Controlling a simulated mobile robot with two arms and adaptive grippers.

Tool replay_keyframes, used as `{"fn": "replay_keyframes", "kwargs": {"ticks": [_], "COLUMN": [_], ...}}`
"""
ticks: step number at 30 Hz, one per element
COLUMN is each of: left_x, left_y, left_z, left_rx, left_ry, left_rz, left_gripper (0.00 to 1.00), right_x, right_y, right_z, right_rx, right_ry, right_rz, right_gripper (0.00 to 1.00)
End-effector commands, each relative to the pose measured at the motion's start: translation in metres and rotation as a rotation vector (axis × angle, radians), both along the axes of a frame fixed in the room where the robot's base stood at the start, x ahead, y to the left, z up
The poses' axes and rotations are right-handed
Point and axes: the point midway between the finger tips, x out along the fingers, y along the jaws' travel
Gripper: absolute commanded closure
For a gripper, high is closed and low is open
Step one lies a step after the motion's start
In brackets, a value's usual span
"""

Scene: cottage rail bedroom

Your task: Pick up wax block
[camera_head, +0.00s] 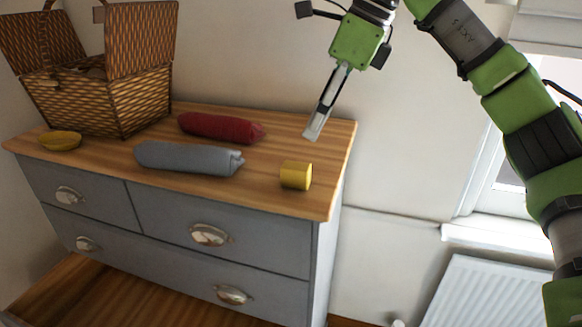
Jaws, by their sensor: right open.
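The wax block is most likely the short yellow cylinder (296,176) on the wooden top of the grey dresser (255,195), near its right front corner. Another yellow object (60,140), rounded and low, lies at the left end beside the basket. My right gripper (313,132) points down above the back right part of the dresser top. It is open and empty, behind and above the yellow cylinder and apart from it. Its fingers are seen edge-on, so the gap between them hardly shows. My left gripper is not in view.
A wicker basket (110,100) with raised lids stands at the back left. A red roll (220,127) and a grey roll (188,158) lie mid-top. A lower drawer (120,300) is pulled out. A radiator (490,290) and window are at right.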

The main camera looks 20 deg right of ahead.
Motion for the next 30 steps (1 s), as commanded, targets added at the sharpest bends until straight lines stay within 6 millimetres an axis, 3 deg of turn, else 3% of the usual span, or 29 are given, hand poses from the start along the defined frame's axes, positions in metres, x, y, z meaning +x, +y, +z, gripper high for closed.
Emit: {"fn": "replay_keyframes", "kwargs": {"ticks": [6, 9, 14, 18, 20, 24, 30], "left_x": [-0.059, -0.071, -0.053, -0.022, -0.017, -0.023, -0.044], "left_y": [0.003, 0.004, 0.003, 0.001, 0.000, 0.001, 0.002], "left_z": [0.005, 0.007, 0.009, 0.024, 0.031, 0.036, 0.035], "left_rx": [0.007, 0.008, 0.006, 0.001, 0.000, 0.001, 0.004], "left_ry": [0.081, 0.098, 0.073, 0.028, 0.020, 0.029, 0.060], "left_rz": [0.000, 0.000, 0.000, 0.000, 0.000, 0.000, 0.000], "left_gripper": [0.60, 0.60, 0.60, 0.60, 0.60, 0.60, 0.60], "right_x": [0.008, 0.011, 0.014, 0.018, 0.021, 0.025, 0.026], "right_y": [0.014, 0.019, 0.023, 0.026, 0.028, 0.033, 0.036], "right_z": [-0.041, -0.054, -0.064, -0.076, -0.084, -0.104, -0.112], "right_rx": [-0.001, 0.001, 0.002, 0.001, 0.002, 0.002, 0.004], "right_ry": [0.004, 0.003, 0.003, 0.004, 0.005, 0.002, 0.000], "right_rz": [0.002, 0.002, 0.002, 0.003, 0.003, 0.003, 0.003], "right_gripper": [0.56, 0.56, 0.56, 0.56, 0.56, 0.56, 0.56]}}
